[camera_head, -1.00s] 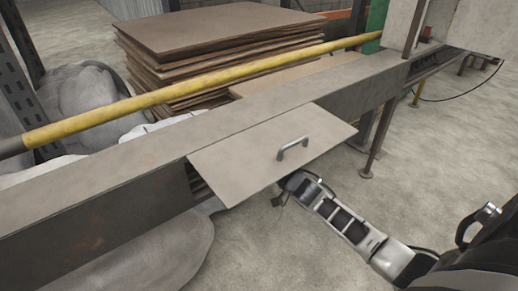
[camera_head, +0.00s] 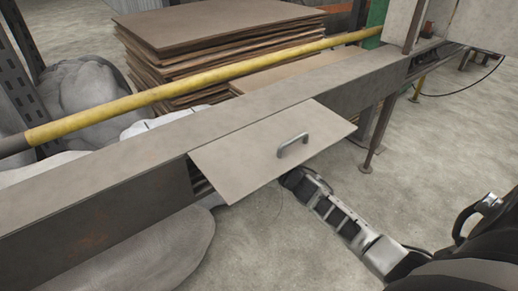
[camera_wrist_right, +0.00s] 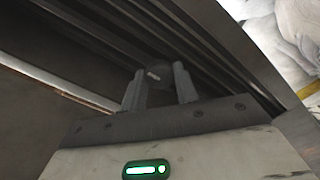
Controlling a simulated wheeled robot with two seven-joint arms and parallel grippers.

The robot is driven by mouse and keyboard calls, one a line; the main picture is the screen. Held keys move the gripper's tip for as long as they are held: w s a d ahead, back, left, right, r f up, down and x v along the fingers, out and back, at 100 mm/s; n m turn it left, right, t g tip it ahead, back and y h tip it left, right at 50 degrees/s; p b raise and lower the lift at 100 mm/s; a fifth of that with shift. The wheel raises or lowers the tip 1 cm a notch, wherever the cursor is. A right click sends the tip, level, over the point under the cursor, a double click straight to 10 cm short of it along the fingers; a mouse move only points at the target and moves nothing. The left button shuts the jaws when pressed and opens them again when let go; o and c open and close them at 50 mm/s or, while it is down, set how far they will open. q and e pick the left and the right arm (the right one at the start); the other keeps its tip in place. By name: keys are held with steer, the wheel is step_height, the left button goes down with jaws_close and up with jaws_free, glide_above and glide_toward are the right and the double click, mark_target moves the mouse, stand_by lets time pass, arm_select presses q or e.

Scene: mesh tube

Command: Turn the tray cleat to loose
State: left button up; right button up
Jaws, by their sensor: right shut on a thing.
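In the right wrist view, a dark rounded piece with a small pale mark, which looks like the tray cleat (camera_wrist_right: 155,73), sits under dark rails. My right gripper (camera_wrist_right: 159,82) has a finger on each side of it and is shut on it. Which way the cleat is turned is hard to tell. In the head view, my right arm reaches under the tilted grey lid (camera_head: 262,150) with its metal handle (camera_head: 292,145). The lid hides the gripper and the cleat there. My left gripper is not in view.
The lid hangs from a long grey tray (camera_head: 110,187) running across the view. A yellow pipe (camera_head: 190,85) and stacked brown boards (camera_head: 215,35) lie behind it. Grey sacks (camera_head: 85,105) stand at left. The floor at right is mostly clear.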

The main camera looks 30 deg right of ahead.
arm_select(q)
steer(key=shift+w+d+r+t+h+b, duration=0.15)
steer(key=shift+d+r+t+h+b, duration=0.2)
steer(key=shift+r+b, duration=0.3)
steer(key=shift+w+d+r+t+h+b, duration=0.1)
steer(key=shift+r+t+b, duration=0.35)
steer(key=shift+b, duration=0.45)
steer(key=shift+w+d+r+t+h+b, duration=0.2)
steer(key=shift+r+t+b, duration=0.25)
steer(key=shift+b, duration=0.3)
arm_select(e)
steer(key=shift+f+n, duration=0.15)
steer(key=shift+n, duration=8.55)
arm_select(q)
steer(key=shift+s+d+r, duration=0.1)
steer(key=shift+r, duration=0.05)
arm_select(e)
steer(key=o, duration=1)
